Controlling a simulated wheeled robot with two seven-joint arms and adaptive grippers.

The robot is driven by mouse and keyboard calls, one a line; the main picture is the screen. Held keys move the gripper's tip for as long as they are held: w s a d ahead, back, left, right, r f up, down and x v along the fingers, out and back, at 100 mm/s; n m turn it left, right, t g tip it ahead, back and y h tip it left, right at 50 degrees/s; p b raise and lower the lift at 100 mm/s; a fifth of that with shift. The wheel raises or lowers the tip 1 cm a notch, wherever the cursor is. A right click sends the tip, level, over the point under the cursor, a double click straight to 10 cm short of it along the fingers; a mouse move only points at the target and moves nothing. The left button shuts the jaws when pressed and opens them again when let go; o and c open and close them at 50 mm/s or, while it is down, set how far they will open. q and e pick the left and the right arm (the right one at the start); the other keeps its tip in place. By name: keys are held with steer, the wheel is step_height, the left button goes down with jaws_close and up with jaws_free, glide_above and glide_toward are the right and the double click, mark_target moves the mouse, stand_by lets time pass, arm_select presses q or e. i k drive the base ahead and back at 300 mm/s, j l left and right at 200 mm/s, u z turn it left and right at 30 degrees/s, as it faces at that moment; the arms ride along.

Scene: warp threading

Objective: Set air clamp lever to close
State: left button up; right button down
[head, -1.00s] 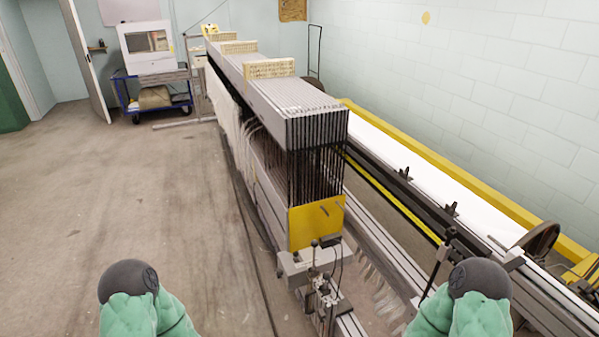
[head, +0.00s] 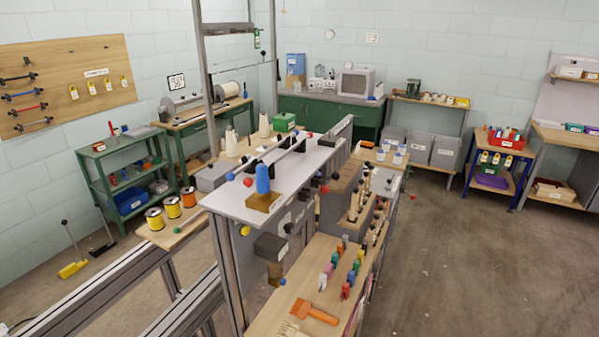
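Neither of my grippers shows in the head view. A machine frame with a pale top plate (head: 262,190) stands in the middle. Several small knobs in black, red and blue sit on and around it, among them a red knob (head: 248,182) and a black knob (head: 288,228). I cannot tell which of these, if any, is the air clamp lever, or how it is set. A blue cylinder (head: 263,178) stands on a wooden block on the plate.
A wooden shelf (head: 318,272) with coloured pegs and an orange brush (head: 314,312) is at the front. Thread spools (head: 172,206) stand at left. A green cart (head: 122,172) is by the left wall. The floor (head: 445,265) at right is clear.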

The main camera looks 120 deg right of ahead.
mark_target(335, 176)
steer(key=k+z, duration=0.1)
steer(key=z, duration=0.3)
steer(key=k+z, duration=0.15)
steer(key=z, duration=0.25)
steer(key=k+z, duration=0.1)
steer(key=z, duration=0.3)
steer(key=k+l+z, duration=0.1)
steer(key=z, duration=0.3)
steer(key=k+l+z, duration=0.1)
steer(key=z, duration=0.3)
steer(key=k+l+z, duration=0.15)
steer(key=z, duration=1.8)
steer(key=i+l, duration=0.35)
steer(key=l, duration=0.2)
steer(key=i+l, duration=0.4)
steer(key=l, duration=0.15)
steer(key=i+l+z, duration=0.1)
steer(key=i+l, duration=0.25)
steer(key=l, duration=0.2)
steer(key=i+l, duration=0.4)
steer(key=l+z, duration=0.05)
steer(key=l, duration=0.05)
